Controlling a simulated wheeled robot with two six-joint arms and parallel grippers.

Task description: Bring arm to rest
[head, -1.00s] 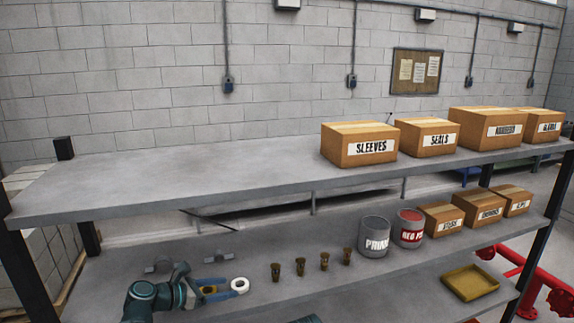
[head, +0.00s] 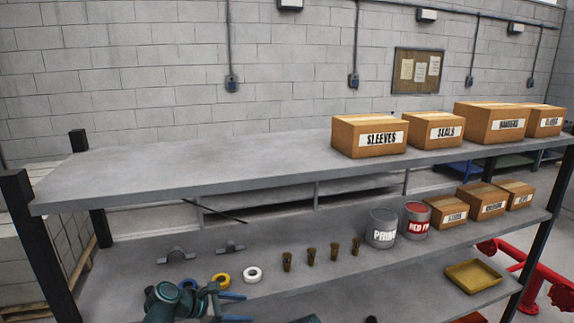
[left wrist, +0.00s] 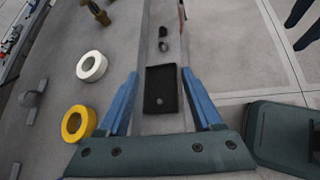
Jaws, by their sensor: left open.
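My left gripper (head: 236,307) is at the bottom of the head view, in front of the middle shelf's front edge. Its two blue fingers are spread apart with nothing between them, as the left wrist view (left wrist: 160,100) also shows. A yellow tape roll (head: 221,280) and a white tape roll (head: 252,274) lie on the shelf just behind the fingers. In the left wrist view the yellow roll (left wrist: 78,123) lies left of the near finger and the white roll (left wrist: 92,66) farther up. A blue roll (head: 187,284) is partly hidden by my arm. My right gripper is not in view.
The middle shelf (head: 300,272) holds several small brass fittings (head: 311,256), grey brackets (head: 176,256), a primer can (head: 382,228), a red paint can (head: 416,220) and boxes. The top shelf (head: 200,175) overhangs it. A yellow tray (head: 473,276) sits lower right.

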